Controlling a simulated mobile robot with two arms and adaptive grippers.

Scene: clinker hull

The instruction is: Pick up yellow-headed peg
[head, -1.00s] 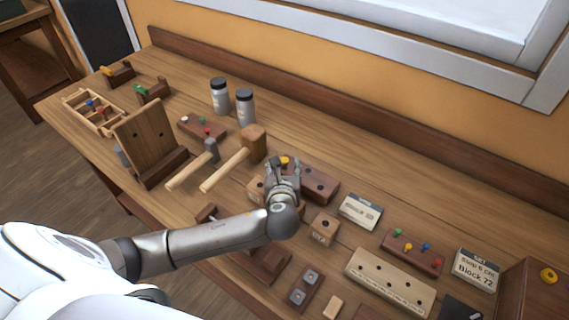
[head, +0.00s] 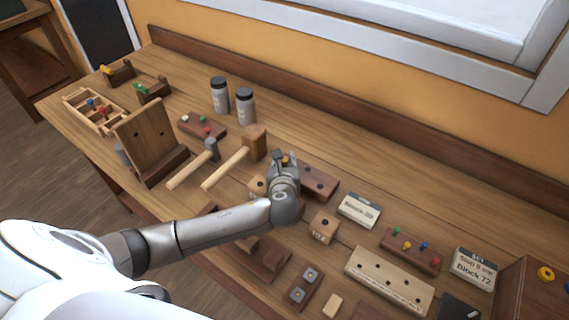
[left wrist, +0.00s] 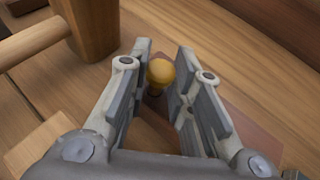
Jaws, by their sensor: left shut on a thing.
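The yellow-headed peg (left wrist: 160,74) stands between the fingers of my left gripper (left wrist: 163,66) in the left wrist view. Its round yellow head shows, with a darker shaft below it. My left gripper (head: 285,160) is shut on this peg, and a bit of yellow shows at its fingertips in the head view. The dark wooden block (head: 319,183) lies beneath and to the right of the gripper. The gripper hides part of that block. I cannot tell whether the peg's lower end is still in a hole. My right gripper is out of view.
Two mallets (head: 240,165) lie left of the gripper. A small wooden cube (head: 323,228) and a label card (head: 360,210) are close on the right. A dark strip with coloured pegs (head: 412,251) and a pale holed board (head: 388,281) lie further right. Bare tabletop lies behind.

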